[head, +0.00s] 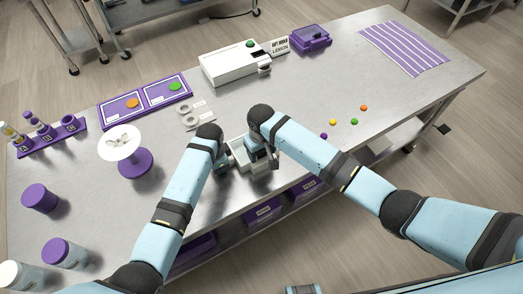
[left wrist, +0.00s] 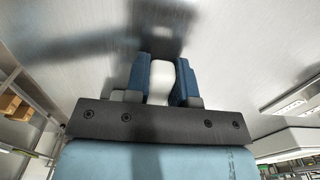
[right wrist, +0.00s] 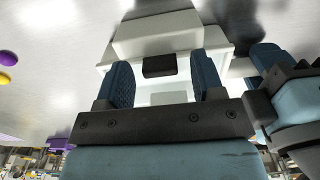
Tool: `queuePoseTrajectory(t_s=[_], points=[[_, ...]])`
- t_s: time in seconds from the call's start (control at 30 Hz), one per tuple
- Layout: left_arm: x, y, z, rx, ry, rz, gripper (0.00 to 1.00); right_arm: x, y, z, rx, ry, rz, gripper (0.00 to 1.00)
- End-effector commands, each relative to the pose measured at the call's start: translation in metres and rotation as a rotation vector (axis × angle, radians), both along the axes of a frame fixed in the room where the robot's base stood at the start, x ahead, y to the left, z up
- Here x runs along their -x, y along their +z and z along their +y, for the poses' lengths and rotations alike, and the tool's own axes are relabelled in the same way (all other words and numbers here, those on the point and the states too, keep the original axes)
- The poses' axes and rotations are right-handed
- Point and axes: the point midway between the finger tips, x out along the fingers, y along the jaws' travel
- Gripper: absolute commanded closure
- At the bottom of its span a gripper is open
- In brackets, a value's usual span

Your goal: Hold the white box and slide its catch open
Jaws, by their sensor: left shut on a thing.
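The white box (head: 238,153) sits near the front edge of the steel table, mostly hidden by my grippers. In the right wrist view the white box (right wrist: 160,30) shows a raised block and a small black catch (right wrist: 159,66). My left gripper (head: 224,164) is at the box's left side; in the left wrist view its blue fingers (left wrist: 160,80) are closed on a white part of the box. My right gripper (head: 258,160) is over the box; its blue fingers (right wrist: 162,80) are apart, one on each side of the catch, with a gap visible to it.
A white machine with a green button (head: 235,66) and a purple case (head: 311,38) stand at the back. Small coloured gummies (head: 354,121) lie to the right. The right table is mostly clear.

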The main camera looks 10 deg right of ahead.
Motion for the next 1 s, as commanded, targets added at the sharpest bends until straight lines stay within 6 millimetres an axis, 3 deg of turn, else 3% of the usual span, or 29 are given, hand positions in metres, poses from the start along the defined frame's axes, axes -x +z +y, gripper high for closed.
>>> queuePoseTrajectory(t_s=[0.03,0.27,0.6,0.8,0.83,0.93,1.0], points=[[0.000,0.000,0.000,0.000,0.000,0.000,1.00,0.000,0.000,0.000,0.000,0.000,0.000,0.47],[0.000,0.000,0.000,0.000,0.000,0.000,1.00,0.000,0.000,0.000,0.000,0.000,0.000,1.00],[0.000,0.000,0.000,0.000,0.001,0.000,1.00,0.019,0.000,-0.008,-0.001,-0.001,0.000,1.00],[-0.001,0.000,0.001,-0.002,0.003,-0.001,1.00,0.019,0.000,-0.008,0.000,0.000,0.001,1.00],[-0.001,0.000,0.001,-0.002,0.003,-0.001,1.00,0.019,0.000,-0.008,0.000,0.000,0.001,0.61],[-0.001,0.000,0.001,-0.002,0.002,-0.001,1.00,0.019,0.000,-0.007,0.000,0.000,0.001,0.38],[-0.001,0.000,0.001,-0.001,0.002,-0.001,1.00,0.019,0.000,-0.007,0.000,0.000,0.001,0.38]])
